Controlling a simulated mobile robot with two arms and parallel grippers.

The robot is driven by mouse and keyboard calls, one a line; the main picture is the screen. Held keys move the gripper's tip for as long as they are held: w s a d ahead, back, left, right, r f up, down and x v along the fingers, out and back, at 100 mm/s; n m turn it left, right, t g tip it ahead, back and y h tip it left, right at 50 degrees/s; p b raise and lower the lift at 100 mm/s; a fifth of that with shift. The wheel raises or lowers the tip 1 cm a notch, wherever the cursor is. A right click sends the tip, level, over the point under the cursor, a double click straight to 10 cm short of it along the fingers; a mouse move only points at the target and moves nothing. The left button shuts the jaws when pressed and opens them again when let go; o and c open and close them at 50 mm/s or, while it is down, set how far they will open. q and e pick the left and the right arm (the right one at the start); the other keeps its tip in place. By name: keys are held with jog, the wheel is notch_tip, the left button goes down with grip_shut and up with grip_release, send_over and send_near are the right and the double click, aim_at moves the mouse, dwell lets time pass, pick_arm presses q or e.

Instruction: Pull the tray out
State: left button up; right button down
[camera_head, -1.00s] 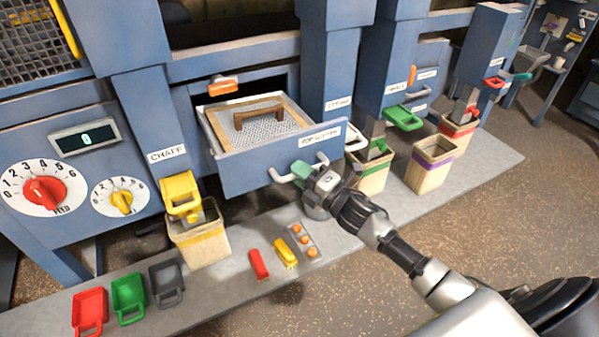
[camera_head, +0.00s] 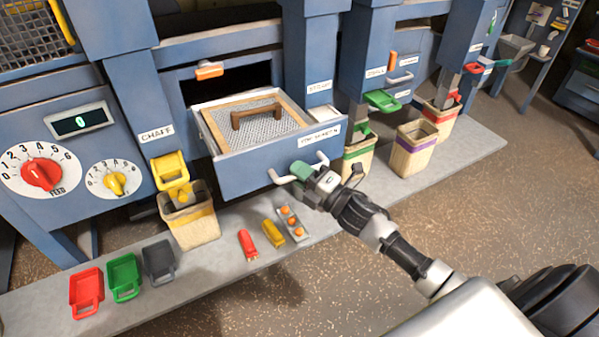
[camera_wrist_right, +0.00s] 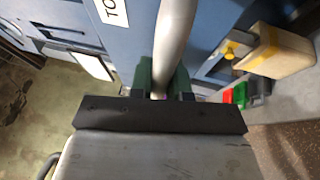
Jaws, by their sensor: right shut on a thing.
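The tray is a blue-fronted drawer (camera_head: 240,177) that sticks out of the machine. A wood-framed mesh screen (camera_head: 285,113) with a brown handle (camera_head: 257,112) lies in it. A white bar handle (camera_head: 282,177) is on its front. My right gripper (camera_head: 304,173) is shut on this handle. In the right wrist view the pale handle bar (camera_wrist_right: 173,45) runs between the green fingers (camera_wrist_right: 160,75), with the blue drawer front behind it. My left gripper is not in view.
A chaff bin (camera_head: 193,228) stands left of the drawer; more bins, including a purple-banded one (camera_head: 412,150), stand right. Red (camera_head: 87,290), green and grey scoops lie on the grey ledge (camera_head: 215,275). A red and a yellow piece and an orange-dotted strip (camera_head: 292,223) lie below the drawer.

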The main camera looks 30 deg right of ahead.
jog(key=c, duration=1.1)
grip_release()
jog(key=b+v, duration=0.2)
jog(key=v, duration=0.8)
jog(key=shift+s+d, duration=0.2)
jog(key=shift+s, duration=0.15)
jog(key=shift+f, duration=0.1)
